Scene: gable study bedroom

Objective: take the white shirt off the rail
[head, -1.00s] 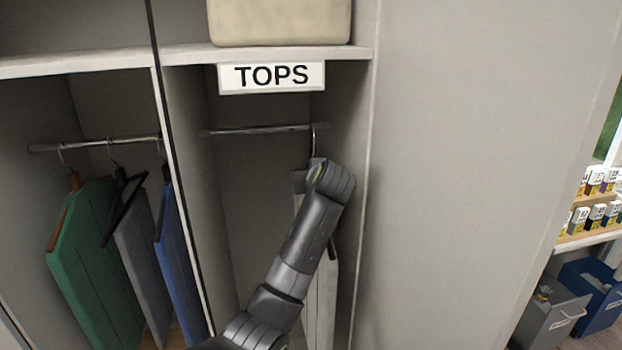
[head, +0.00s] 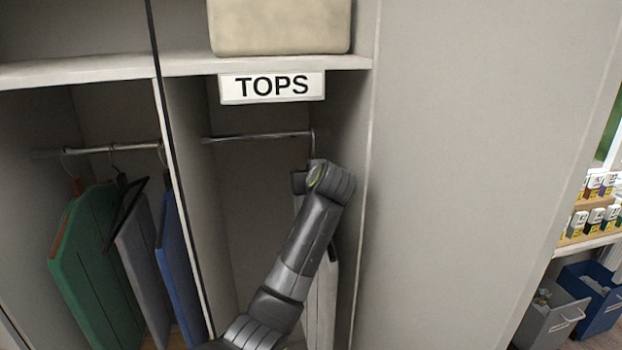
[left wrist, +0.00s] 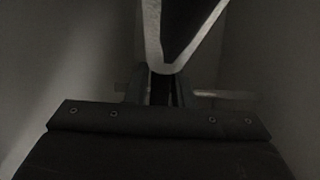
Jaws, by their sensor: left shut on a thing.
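The white shirt (head: 327,292) hangs in the right-hand closet section under the TOPS sign, largely hidden behind my left arm. Its thin metal hook (head: 313,144) rises to the right end of the rail (head: 250,135) and still appears to be on it. My left gripper (head: 300,182) is at the top of the shirt, just below the hook, and mostly hidden by my wrist. In the left wrist view the fingers (left wrist: 160,90) are closed at the base of a pale V-shaped piece (left wrist: 166,66), seemingly the hanger with the shirt. My right gripper is not in view.
A dark upright post and divider (head: 178,190) separate the left section, where green (head: 90,265), grey (head: 142,270) and blue (head: 175,255) garments hang. A beige box (head: 280,25) sits on the shelf above. A broad closet panel (head: 460,150) stands right.

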